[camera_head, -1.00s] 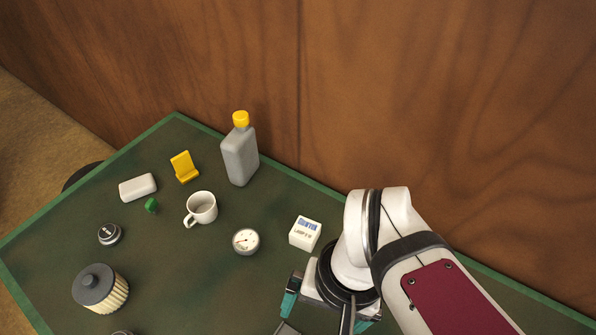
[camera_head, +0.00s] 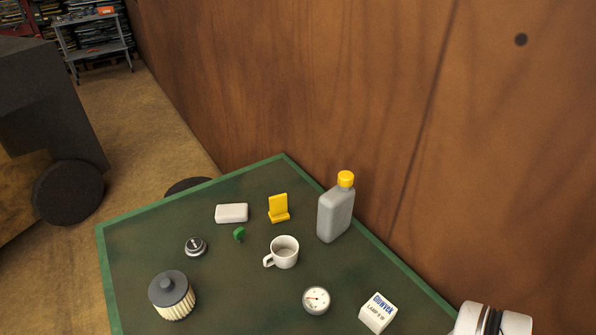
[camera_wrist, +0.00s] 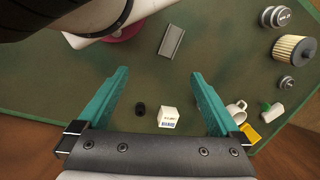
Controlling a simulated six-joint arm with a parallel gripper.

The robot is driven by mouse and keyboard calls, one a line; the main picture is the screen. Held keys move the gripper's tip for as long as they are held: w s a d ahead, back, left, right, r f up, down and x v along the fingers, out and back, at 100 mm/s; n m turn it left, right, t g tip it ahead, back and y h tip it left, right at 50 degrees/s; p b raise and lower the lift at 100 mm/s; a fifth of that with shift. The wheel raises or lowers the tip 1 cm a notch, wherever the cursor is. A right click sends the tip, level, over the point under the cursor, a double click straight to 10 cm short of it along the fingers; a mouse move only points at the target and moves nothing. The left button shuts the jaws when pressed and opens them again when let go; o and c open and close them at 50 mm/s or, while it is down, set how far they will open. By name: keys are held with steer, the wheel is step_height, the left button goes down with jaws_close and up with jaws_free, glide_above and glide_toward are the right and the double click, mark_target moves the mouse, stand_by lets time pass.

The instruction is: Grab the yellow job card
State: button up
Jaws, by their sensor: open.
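The yellow job card (camera_head: 279,208) stands upright on the green table near its far edge, between a white block and a grey bottle. In the wrist view the yellow card (camera_wrist: 250,132) shows small at the right, beyond the mug and outside my right-hand finger. My gripper (camera_wrist: 160,73) is open and empty, with its two teal fingers wide apart above the table. The gripper itself is out of the head view, where only a piece of my arm shows at the bottom right.
A grey bottle (camera_head: 336,214) with a yellow cap stands right of the card. A white mug (camera_head: 284,252) and a small green item (camera_head: 240,234) stand in front; a white block (camera_head: 231,213) lies left. A gauge (camera_head: 316,300) and lamp box (camera_head: 378,313) are nearer.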

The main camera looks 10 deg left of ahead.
stand_by(0.4)
steer(key=w+f+n+t+h, duration=0.1)
steer(key=w+f+n+t, duration=0.2)
steer(key=w, duration=1.2)
steer(key=n+t+y, duration=0.6)
steer(key=n+t, duration=0.3)
glide_toward(278, 198)
steer(key=x, duration=0.8)
steer(key=shift+w, duration=0.15)
jaws_close()
